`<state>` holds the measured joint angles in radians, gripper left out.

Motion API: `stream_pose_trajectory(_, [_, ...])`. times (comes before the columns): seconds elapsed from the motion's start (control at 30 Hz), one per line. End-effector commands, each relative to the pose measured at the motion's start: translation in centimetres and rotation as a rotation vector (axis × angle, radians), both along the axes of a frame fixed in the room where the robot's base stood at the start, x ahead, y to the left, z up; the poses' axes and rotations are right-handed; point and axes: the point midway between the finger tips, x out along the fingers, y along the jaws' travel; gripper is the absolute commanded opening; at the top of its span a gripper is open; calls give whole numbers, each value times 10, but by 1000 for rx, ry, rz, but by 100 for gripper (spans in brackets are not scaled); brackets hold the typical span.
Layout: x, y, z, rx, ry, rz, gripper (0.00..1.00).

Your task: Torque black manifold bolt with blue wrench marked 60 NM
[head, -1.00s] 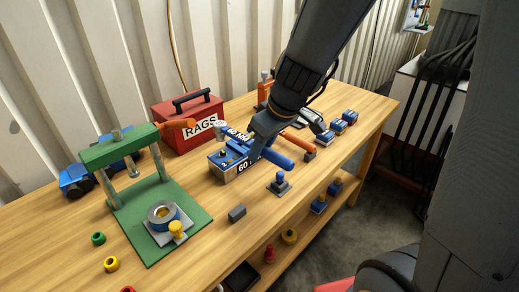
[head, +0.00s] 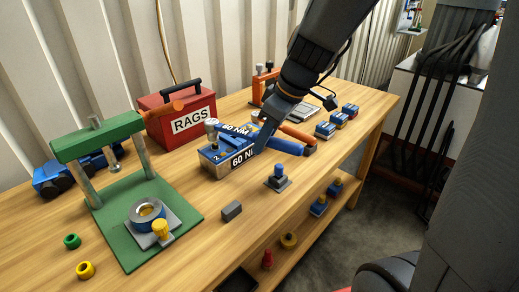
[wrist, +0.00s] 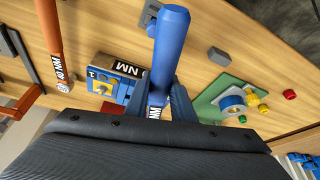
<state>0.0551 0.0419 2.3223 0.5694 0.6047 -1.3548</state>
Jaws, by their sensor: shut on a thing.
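My gripper (head: 262,137) is shut on the blue wrench (head: 288,146), across its handle just above the bench. The wrench carries a 60 NM label, and its grey head end lies at the left, over or beside a blue-topped block (head: 214,163) with a 60 NM plate on its front. In the wrist view, the blue handle (wrist: 171,45) passes between my gripper's fingers (wrist: 168,95), and the block's blue face (wrist: 103,84) shows at the left. I cannot make out the black bolt, nor whether the wrench head sits on it.
An orange wrench (head: 299,134) lies behind the blue one. A red RAGS toolbox (head: 180,118) stands at the back. A green press (head: 91,143) is at the left. A grey block (head: 231,210) and a blue-topped peg stand (head: 277,179) sit in front. The bench's front middle is mostly clear.

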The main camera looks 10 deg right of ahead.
Motion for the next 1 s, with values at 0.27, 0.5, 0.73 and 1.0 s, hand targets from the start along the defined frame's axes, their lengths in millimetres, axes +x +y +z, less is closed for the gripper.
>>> stream_pose_trajectory(0.27, [19, -17, -4, 1, -1, 140, 0])
stream_pose_trajectory(0.5, [38, -25, -4, 1, 0, 272, 0])
stream_pose_trajectory(0.73, [56, -32, -4, 0, 0, 400, 0])
stream_pose_trajectory(1.0, [74, -39, -3, -1, -1, 523, 0])
